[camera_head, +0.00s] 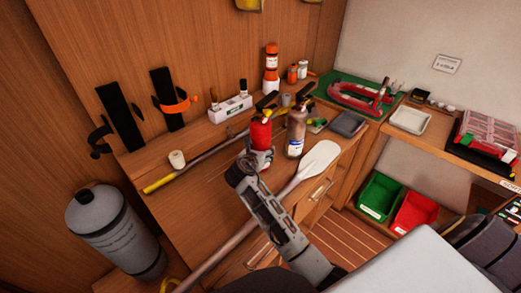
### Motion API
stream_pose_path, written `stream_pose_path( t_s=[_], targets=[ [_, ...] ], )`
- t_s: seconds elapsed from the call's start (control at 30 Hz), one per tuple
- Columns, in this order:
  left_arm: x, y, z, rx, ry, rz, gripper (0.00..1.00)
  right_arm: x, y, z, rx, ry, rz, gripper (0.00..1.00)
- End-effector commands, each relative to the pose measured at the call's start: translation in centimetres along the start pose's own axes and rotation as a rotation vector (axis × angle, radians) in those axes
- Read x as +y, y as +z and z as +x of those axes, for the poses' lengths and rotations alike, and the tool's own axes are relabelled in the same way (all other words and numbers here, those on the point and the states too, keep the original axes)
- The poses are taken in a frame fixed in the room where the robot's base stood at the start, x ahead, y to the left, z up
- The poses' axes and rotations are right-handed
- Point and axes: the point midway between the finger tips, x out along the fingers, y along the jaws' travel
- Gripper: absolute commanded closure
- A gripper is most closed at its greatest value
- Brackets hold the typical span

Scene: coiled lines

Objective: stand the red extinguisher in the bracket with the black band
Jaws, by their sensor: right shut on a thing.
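The red extinguisher (261,134), with a black top, is upright near the middle of the wooden counter. My right gripper (256,160) is shut on its lower part, which the gripper partly hides. I cannot tell whether its base touches the counter. The bracket with the black band (121,116) is on the wood panel at the far left, well left of the gripper. Its black band (99,138) sticks out at its lower left, and no extinguisher is in it. My left gripper is not in view.
A second bracket with an orange band (175,106) is just right of the black one. A brown-grey extinguisher (297,132) stands right of the red one. A yellow-ended pole (200,160), a white roll (177,159) and a paddle (318,158) lie nearby. A large grey cylinder (112,230) stands below left.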

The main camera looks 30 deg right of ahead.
Motion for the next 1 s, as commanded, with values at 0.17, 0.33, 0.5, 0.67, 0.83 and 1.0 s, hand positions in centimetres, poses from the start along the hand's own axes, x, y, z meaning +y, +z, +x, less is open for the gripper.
stream_pose_path(
  t_s=[0.17, 0.33, 0.5, 0.67, 0.83, 1.0],
  targets=[
    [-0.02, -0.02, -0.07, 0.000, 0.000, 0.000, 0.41, 0.09, 0.61, -0.12, -0.010, 0.003, 0.004, 0.69],
    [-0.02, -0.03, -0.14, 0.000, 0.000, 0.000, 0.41, 0.01, -0.07, 0.03, 0.000, 0.000, 0.000, 0.21],
    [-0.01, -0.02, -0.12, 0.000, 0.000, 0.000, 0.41, 0.01, -0.09, 0.03, 0.000, 0.000, 0.000, 0.09],
    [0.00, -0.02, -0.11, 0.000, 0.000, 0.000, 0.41, 0.01, -0.09, 0.03, 0.000, 0.000, 0.000, 0.09],
    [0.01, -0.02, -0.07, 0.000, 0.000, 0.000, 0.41, 0.01, -0.06, 0.02, 0.000, 0.000, 0.000, 0.09],
    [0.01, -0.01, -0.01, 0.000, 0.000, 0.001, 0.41, 0.02, 0.03, -0.48, 0.000, 0.001, 0.000, 0.09]
  ],
)
